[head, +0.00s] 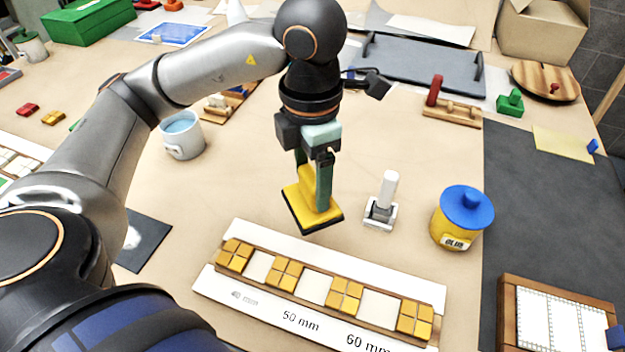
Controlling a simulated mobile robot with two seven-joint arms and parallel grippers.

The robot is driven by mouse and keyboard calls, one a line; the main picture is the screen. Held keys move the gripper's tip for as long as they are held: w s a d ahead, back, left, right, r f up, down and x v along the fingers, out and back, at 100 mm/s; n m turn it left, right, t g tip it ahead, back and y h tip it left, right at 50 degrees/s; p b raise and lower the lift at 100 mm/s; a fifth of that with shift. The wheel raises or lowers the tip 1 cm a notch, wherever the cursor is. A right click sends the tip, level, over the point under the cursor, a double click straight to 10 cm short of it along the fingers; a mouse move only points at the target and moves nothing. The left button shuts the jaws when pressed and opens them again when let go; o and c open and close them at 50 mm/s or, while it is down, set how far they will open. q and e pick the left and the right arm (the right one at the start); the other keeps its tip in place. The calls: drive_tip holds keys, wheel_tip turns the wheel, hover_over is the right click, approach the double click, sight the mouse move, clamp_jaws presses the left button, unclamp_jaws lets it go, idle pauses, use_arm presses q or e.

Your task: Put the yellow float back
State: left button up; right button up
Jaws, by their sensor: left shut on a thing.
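The yellow float (304,203) has a yellow top and handle and a dark base plate. My left gripper (322,176) points down and is shut on the float's handle. The float is above the bare middle of the table, behind the white mosaic panel; I cannot tell whether its base touches the table. The fingers hide part of the handle. My right gripper is not in view.
The mosaic panel (225,297) with orange tile groups lies in front. A white-handled tool (388,190) and a blue-lidded yellow jar (461,222) stand to the right. A mug (182,138) stands left. A wooden rack (455,116) and a green block (510,102) are farther back.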

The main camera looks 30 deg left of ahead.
use_arm(q)
drive_tip(key=w+a+f, duration=0.1)
drive_tip(key=w, duration=0.1)
drive_tip(key=w+a+f, duration=0.1)
drive_tip(key=shift+w+a+f, duration=0.1)
drive_tip(key=shift+w+a, duration=0.2)
drive_tip(key=shift+w, duration=0.1)
drive_tip(key=w+a+f, duration=0.1)
drive_tip(key=f, duration=0.1)
drive_tip(key=w+a+f, duration=0.1)
drive_tip(key=w+f, duration=0.1)
drive_tip(key=f, duration=0.1)
drive_tip(key=w+f, duration=0.1)
drive_tip(key=f, duration=0.2)
drive_tip(key=shift+w+a+f+p, duration=0.1)
drive_tip(key=shift+w+a+p, duration=0.1)
drive_tip(key=shift+a+p, duration=0.15)
drive_tip(key=shift+f, duration=0.4)
drive_tip(key=shift+f, duration=0.15)
drive_tip(key=o, duration=1.1)
